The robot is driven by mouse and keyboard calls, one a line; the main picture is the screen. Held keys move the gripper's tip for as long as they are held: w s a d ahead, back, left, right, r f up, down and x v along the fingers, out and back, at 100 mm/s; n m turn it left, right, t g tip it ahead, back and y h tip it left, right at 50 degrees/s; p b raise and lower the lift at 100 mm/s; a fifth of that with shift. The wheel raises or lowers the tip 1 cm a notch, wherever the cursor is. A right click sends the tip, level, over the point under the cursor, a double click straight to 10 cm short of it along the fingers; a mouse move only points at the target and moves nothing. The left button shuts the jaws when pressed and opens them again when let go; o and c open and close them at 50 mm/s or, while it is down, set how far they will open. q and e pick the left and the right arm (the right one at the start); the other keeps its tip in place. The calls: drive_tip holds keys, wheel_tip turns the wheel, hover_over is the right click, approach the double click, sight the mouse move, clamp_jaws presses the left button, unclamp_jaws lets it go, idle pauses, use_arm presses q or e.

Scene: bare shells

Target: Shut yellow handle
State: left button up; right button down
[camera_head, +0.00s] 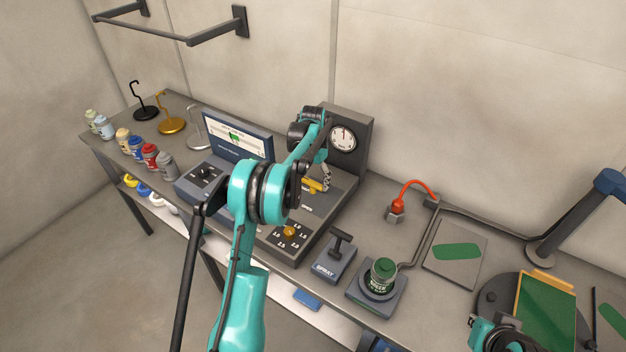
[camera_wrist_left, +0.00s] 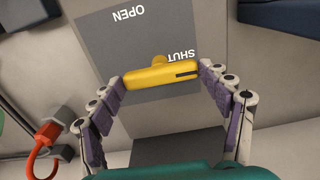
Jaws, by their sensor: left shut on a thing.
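The yellow handle (camera_head: 311,186) is on the dark grey console (camera_head: 323,214), below the round gauge. In the left wrist view the yellow handle (camera_wrist_left: 160,76) lies across a grey plate (camera_wrist_left: 135,40) marked OPEN and SHUT. It sits right by the SHUT label and partly covers it. My left gripper (camera_head: 323,180) is at the handle, and in the left wrist view its purple-padded fingers (camera_wrist_left: 162,85) are shut on the handle's two ends. A teal and black part of my right arm shows at the lower right of the head view; no right fingers can be made out.
A gauge (camera_head: 343,138) stands behind the handle, with a screen (camera_head: 238,134) to the left. A spray lever (camera_head: 340,243) and a green jar (camera_head: 381,275) stand to the right. Several paint bottles (camera_head: 150,156) line the left front. A red-orange hose (camera_head: 411,186) arches at the back.

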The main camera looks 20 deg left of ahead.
sight(313, 182)
use_arm(q)
drive_tip(key=o, duration=1.1)
drive_tip(key=shift+o, duration=0.2)
wheel_tip(313, 182, up, 12)
